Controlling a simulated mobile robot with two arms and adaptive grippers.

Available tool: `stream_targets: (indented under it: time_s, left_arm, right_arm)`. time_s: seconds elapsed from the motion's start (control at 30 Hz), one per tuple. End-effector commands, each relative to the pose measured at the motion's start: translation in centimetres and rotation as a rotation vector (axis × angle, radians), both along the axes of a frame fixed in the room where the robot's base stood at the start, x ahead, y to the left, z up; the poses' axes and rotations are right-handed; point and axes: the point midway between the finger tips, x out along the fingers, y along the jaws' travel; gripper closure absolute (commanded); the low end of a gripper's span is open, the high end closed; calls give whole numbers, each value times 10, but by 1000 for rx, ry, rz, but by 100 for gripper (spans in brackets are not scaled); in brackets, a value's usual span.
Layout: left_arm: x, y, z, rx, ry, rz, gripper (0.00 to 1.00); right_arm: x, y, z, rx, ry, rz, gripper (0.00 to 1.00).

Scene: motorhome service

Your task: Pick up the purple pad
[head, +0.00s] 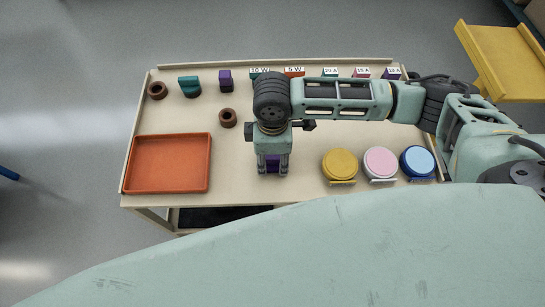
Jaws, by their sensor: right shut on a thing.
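My right gripper (272,170) points down over the front middle of the table. It is shut on the purple pad (273,165), of which only a small part shows between the fingers. I cannot tell whether the pad touches the tabletop. Another purple block (226,79) stands at the back left of the table, apart from the gripper. My left gripper is not in view.
On the table (255,190) are an orange tray (167,188), brown rings (157,91), a teal piece (188,80) and yellow (340,163), pink (380,162) and blue (417,161) round items. Labelled blocks (294,72) line the back edge, partly behind my arm.

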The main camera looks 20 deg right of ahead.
Motion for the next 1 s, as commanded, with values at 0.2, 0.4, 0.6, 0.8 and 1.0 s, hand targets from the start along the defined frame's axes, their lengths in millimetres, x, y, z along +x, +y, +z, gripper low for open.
stream_targets:
  time_s: [0.2, 0.4, 0.6, 0.8, 1.0]
  left_arm:
    - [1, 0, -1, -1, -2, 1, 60]
    - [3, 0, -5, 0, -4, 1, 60]
    - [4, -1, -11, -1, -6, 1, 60]
    - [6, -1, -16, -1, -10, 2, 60]
    - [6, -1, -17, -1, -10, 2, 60]
  right_arm:
    - [0, 0, 3, 1, -1, 0, 80]
    - [1, 1, 21, 3, -4, 1, 80]
    - [-18, -6, 50, 1, 1, 2, 80]
    - [-59, -18, 76, 2, -1, 2, 80]
    - [-90, -28, 97, 0, -2, 2, 80]
